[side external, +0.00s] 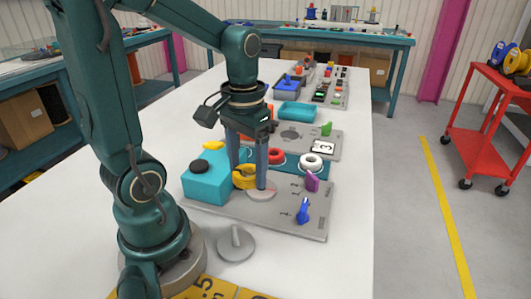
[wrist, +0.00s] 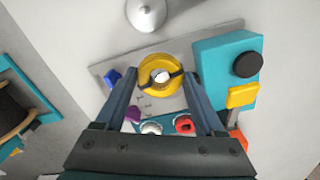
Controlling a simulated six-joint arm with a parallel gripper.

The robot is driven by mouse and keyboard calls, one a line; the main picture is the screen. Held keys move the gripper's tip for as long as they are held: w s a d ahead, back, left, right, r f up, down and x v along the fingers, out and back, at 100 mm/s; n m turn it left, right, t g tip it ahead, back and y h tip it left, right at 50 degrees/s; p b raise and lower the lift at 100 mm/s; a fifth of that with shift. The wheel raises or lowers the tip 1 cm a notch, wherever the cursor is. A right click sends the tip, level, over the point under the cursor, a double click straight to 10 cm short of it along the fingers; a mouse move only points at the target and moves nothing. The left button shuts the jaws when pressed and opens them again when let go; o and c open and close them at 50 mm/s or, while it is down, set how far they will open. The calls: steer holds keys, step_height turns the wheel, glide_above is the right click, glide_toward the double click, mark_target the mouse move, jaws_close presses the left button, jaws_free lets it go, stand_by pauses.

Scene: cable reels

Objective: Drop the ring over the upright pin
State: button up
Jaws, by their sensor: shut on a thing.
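The yellow ring (side external: 243,183) is between the two fingers of my gripper (side external: 249,178), which is shut on it. In the wrist view the ring (wrist: 158,91) lies flat to the camera, with a fingertip at each side and a pale patch showing through its hole. The ring is over the grey board; its exact height is unclear. The grey upright pin (side external: 236,236) stands on a round base on the white table, in front of the board and apart from the ring. The pin (wrist: 147,12) also shows at the wrist view's top edge.
The grey board (side external: 290,222) carries a blue lever (side external: 303,210) and a purple piece (side external: 312,182). A teal box (side external: 207,185) with a black knob stands at left. Red (side external: 276,156) and white (side external: 311,161) rings sit behind. The table right of the pin's base is partly clear.

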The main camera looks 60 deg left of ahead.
steer(key=shift+m, duration=0.5)
steer(key=s+d, duration=0.2)
steer(key=s+d+r, duration=0.1)
steer(key=s+d, duration=0.2)
steer(key=shift+s, duration=0.1)
steer(key=shift+s+d+r, duration=0.1)
steer(key=shift+d, duration=0.1)
steer(key=shift+d+f+m, duration=0.1)
steer(key=shift+f+m, duration=0.2)
steer(key=shift+f, duration=1.9)
steer(key=o, duration=1.5)
step_height(320, 180, up, 8)
